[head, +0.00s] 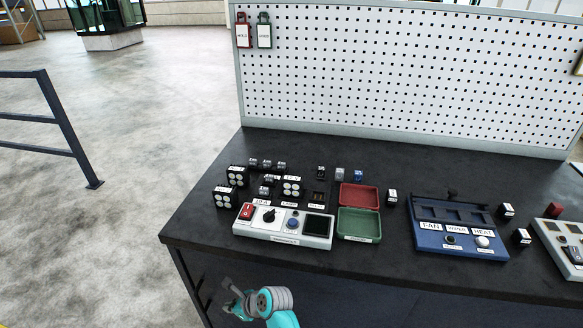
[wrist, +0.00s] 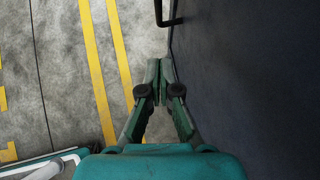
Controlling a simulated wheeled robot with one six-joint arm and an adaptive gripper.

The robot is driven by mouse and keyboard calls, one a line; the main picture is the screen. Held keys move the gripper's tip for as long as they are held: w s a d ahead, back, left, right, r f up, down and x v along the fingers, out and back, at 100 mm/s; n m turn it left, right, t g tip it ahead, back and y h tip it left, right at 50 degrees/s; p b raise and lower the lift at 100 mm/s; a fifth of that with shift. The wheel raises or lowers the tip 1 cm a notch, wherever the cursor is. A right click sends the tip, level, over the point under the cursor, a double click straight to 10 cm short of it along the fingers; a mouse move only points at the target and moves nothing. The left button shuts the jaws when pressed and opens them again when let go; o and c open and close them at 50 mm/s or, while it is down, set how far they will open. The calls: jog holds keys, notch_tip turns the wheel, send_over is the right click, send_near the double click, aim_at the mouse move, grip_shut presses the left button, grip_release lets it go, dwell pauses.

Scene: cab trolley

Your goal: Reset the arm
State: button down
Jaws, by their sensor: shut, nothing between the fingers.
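My gripper (wrist: 158,82) shows in the wrist view with its two dark green fingers drawn together and nothing between them. It hangs beside the dark side of the workbench (wrist: 240,70), over a grey floor with yellow lines. In the head view, part of my teal and grey arm shows low in front of the workbench (head: 190,215), below the level of its top. The gripper is apart from the objects on the bench.
The bench top holds a white control panel (head: 240,230), a red and green box (head: 358,224), a blue panel (head: 460,248) and several small dark blocks. A pegboard (head: 400,75) stands behind. A dark railing (head: 60,115) is at left. The floor between is clear.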

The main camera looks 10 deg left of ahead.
jog(key=s+d+f+n+t+h, duration=0.15)
jog(key=s+d+f, duration=0.25)
jog(key=d, duration=0.4)
jog(key=s+d+f+n+t, duration=0.2)
jog(key=s+d+f, duration=0.2)
jog(key=d, duration=0.5)
jog(key=s+d+r+n+t+h, duration=0.2)
jog(key=s+d+n+t+h, duration=0.3)
jog(key=s+d, duration=0.8)
jog(key=s+d+r+n+t, duration=0.2)
jog(key=s+d+r+n, duration=0.4)
jog(key=s+d+r, duration=0.5)
jog(key=s+d+r+n+t+h, duration=0.1)
jog(key=s+r+n, duration=0.2)
jog(key=s+r, duration=0.2)
jog(key=s+d+r+n+t+h, duration=0.1)
jog(key=s+r+n, duration=0.2)
jog(key=r, duration=0.9)
jog(key=shift+s+n, duration=0.35)
jog(key=shift+s, duration=0.55)
